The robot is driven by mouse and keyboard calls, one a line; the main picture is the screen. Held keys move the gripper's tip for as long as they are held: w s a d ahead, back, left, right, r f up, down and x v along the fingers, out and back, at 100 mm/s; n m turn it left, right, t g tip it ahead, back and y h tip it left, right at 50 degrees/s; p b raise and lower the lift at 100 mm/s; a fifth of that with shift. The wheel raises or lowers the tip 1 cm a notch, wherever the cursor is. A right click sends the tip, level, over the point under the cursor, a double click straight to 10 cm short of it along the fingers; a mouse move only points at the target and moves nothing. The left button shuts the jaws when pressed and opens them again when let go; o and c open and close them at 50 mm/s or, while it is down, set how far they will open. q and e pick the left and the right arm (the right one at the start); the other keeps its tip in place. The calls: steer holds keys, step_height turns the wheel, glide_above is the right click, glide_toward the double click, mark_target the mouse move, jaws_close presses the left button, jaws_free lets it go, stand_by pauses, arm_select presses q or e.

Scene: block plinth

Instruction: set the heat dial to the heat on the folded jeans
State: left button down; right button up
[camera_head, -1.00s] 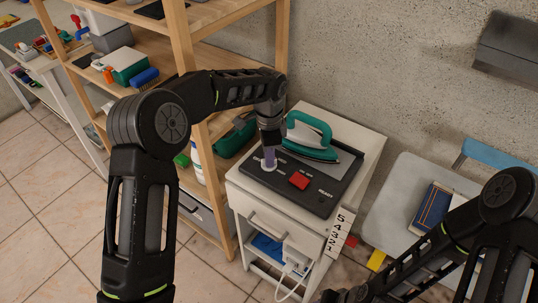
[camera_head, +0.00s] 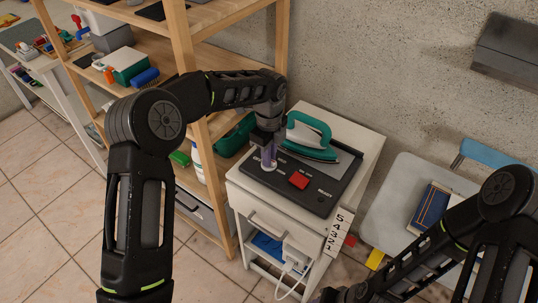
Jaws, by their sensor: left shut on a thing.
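A black control panel (camera_head: 318,198) with printed labels, a red square button (camera_head: 299,180) and a pale dial (camera_head: 269,166) lies on a white cabinet. My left gripper (camera_head: 268,158) points down over the dial and is shut on it, hiding much of it. The dial's pointer and scale cannot be read. A flat dark blue item with light edging (camera_head: 431,206) lies on the grey chair; I cannot tell surely whether it is the folded jeans. No heat mark on it is readable. My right gripper (camera_head: 338,295) is at the bottom edge, mostly cut off.
A green-handled iron (camera_head: 311,138) stands on the panel just right of my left gripper. A wooden shelf (camera_head: 187,70) rises close on the left. Blue cloth (camera_head: 266,244) lies in the cabinet's lower shelf. A numbered strip (camera_head: 337,232) hangs at the cabinet's side.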

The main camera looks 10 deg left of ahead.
stand_by(0.3)
arm_select(q)
steer(key=c, duration=1.4)
jaws_free()
steer(key=shift+c, duration=0.2)
steer(key=shift+r, duration=0.1)
step_height(320, 180, up, 8)
steer(key=shift+f+b, duration=0.15)
steer(key=shift+b, duration=0.35)
